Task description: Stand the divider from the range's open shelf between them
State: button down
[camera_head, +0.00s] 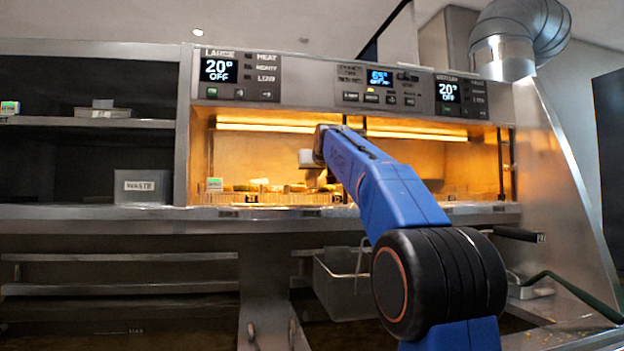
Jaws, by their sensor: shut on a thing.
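My blue arm reaches into the lit, warm bay (260,160) of the range. My gripper (318,181) is at its far end, small and partly hidden by the arm, just above the bay floor. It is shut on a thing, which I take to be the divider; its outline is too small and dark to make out. Low food pieces (242,187) lie along the bay floor left of the gripper, with more food (292,187) close by it. The arm hides part of the bay to the right. The open shelf (60,121) is at the left.
A shallow tray (102,113) and a small green-topped display (9,107) stand on the open shelf. A bin marked WASTE (142,187) stands below. A small green-topped sign (214,184) stands at the bay's left. A wire basket (342,285) hangs under the counter. Control panels overhang the bay.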

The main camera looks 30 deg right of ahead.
jog(key=shift+f, duration=0.45)
jog(key=shift+f, duration=0.1)
jog(key=c, duration=1.8)
grip_release()
jog(key=shift+c, duration=0.2)
jog(key=v, duration=1.2)
jog(key=shift+s, duration=0.1)
